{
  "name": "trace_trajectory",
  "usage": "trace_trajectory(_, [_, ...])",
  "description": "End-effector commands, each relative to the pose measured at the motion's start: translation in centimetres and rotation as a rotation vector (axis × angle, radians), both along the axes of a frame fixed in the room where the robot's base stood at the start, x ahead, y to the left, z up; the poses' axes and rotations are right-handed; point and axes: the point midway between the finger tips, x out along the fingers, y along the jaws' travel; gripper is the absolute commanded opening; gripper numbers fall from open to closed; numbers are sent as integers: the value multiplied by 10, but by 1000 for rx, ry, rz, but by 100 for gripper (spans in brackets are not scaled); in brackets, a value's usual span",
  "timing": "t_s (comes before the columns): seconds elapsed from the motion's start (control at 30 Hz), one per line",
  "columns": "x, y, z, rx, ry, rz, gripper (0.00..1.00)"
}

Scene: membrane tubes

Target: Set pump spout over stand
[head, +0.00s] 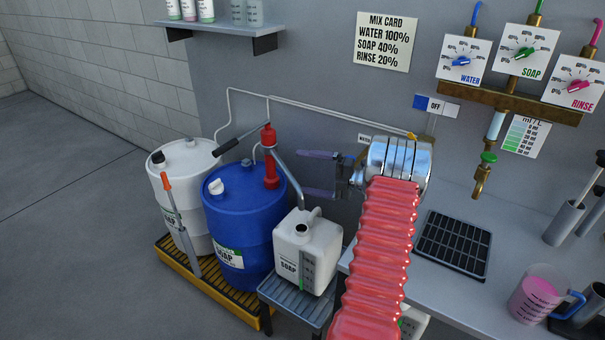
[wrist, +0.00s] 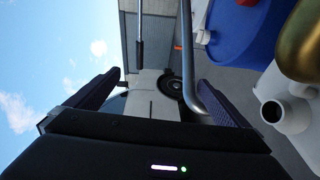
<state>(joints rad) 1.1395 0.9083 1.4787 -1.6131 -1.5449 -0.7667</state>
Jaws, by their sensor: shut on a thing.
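The grey pump spout (head: 287,175) runs down from the red hand pump (head: 269,160) on the blue drum (head: 240,215). Its lower end appears at the top of the white soap jug (head: 300,262); I cannot tell whether they touch. The jug stands on the grey slatted stand (head: 287,303). My gripper (head: 303,172) is at the spout's right side, above the jug, with its purple fingers apart around the tube. In the wrist view the spout (wrist: 187,60) lies between the fingers, close against the right finger. The jug (wrist: 288,105) shows at right.
A white drum (head: 185,200) stands left of the blue drum on a yellow pallet (head: 170,257). Pipes run along the wall behind. The bench at right holds a black drain grate (head: 453,244) and a jug of pink liquid (head: 536,300). Floor at left is clear.

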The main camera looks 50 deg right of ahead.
Motion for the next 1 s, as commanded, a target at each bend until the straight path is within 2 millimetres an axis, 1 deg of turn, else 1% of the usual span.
trace_trajectory(0.03, [-4, -6, 16, -9, -26, -4, 82])
trace_trajectory(0.13, [-8, -8, 16, -9, -26, -4, 82])
trace_trajectory(0.17, [-9, -9, 16, -9, -25, -4, 76])
trace_trajectory(0.2, [-11, -9, 16, -9, -25, -4, 49])
trace_trajectory(0.23, [-12, -10, 15, -9, -24, -3, 36])
trace_trajectory(0.8, [-36, -18, 9, -4, -15, 1, 36])
trace_trajectory(1.0, [-37, -19, 8, -4, -15, 2, 36])
